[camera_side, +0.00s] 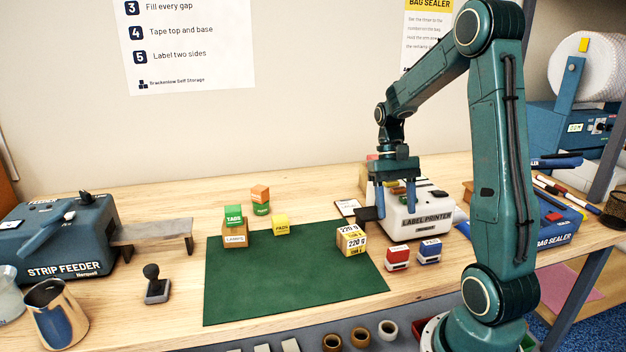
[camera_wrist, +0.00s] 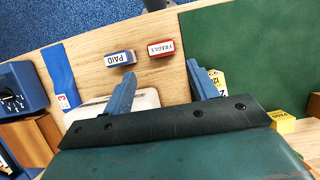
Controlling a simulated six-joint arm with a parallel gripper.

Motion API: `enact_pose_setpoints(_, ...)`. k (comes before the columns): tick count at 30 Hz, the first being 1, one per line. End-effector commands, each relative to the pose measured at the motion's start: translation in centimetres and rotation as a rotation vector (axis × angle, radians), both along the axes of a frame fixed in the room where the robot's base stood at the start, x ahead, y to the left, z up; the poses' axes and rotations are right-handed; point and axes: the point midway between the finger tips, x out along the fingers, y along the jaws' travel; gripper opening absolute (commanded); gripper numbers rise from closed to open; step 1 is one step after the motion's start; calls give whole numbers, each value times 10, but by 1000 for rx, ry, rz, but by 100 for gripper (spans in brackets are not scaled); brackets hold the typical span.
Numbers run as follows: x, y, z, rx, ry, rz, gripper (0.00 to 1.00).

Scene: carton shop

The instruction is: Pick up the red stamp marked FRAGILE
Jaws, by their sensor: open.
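The red stamp marked FRAGILE (camera_wrist: 161,48) stands on the wooden bench in the wrist view, beside the green mat's edge. In the side view the red stamp (camera_side: 397,257) is right of the mat and in front of the label printer. A blue stamp marked PAID (camera_wrist: 120,58) stands close beside it; the blue stamp (camera_side: 428,250) is to its right in the side view. My gripper (camera_side: 395,207) is open and empty, raised above the label printer area, behind and above the stamps. In the wrist view its fingers (camera_wrist: 160,88) are apart, with the red stamp beyond them.
The label printer (camera_side: 420,215) is near my gripper. A 220 g box (camera_side: 352,240) stands on the right of the green mat (camera_side: 290,285). The bag sealer (camera_side: 550,222) is right.

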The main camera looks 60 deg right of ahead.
Motion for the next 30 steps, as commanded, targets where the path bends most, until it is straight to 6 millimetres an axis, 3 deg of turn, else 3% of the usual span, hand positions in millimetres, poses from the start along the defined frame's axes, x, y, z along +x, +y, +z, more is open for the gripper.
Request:
enact_pose_setpoints(15, -19, 19, -64, 2, 3, 1, 58)
enact_pose_setpoints(30, -23, 24, -78, 1, 2, 1, 58)
